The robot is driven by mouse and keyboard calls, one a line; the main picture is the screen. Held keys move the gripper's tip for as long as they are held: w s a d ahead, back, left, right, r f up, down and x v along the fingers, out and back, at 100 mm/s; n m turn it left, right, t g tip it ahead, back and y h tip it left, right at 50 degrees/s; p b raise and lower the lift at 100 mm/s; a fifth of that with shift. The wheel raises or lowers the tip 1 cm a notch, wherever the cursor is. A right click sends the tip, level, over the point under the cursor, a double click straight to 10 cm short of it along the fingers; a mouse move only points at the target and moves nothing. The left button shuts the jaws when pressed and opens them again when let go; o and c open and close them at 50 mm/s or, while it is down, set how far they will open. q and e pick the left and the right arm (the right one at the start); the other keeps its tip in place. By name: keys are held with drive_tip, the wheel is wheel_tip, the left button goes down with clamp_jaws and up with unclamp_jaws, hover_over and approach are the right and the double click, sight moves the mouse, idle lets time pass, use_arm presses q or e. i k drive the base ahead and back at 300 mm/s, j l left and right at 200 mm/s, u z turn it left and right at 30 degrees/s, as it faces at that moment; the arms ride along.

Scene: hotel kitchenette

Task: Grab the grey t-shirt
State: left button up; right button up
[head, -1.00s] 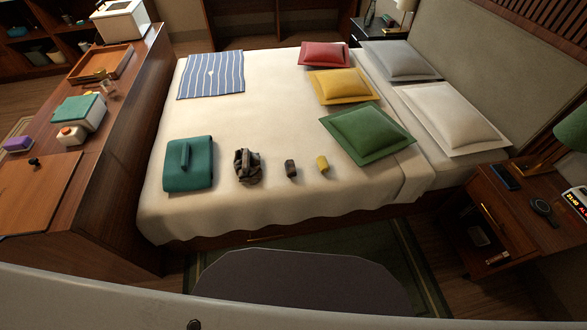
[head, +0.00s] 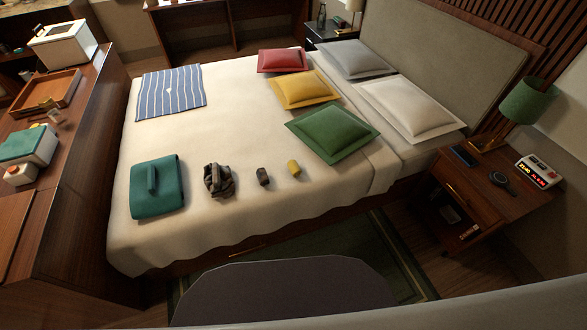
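A crumpled dark grey-brown cloth bundle (head: 218,181) lies near the front edge of the bed (head: 230,130); it is the only grey garment-like thing I see, and I cannot tell for sure that it is a t-shirt. A folded teal cloth item (head: 157,187) lies to its left. A small dark rolled item (head: 263,176) and a small yellow rolled item (head: 293,169) lie to its right. Neither of my grippers is in view.
Red (head: 283,61), yellow (head: 304,90) and green (head: 332,133) cushions and a blue striped cloth (head: 171,92) lie on the bed. A wooden counter (head: 75,150) stands left, a nightstand (head: 492,190) right. A dark green rug (head: 365,245) covers floor in front.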

sight(218, 179)
drive_tip(key=l+u, duration=0.2)
drive_tip(key=u, duration=0.15)
drive_tip(key=i+l+u, duration=0.1)
drive_tip(key=u, duration=0.3)
drive_tip(key=l+u, duration=0.35)
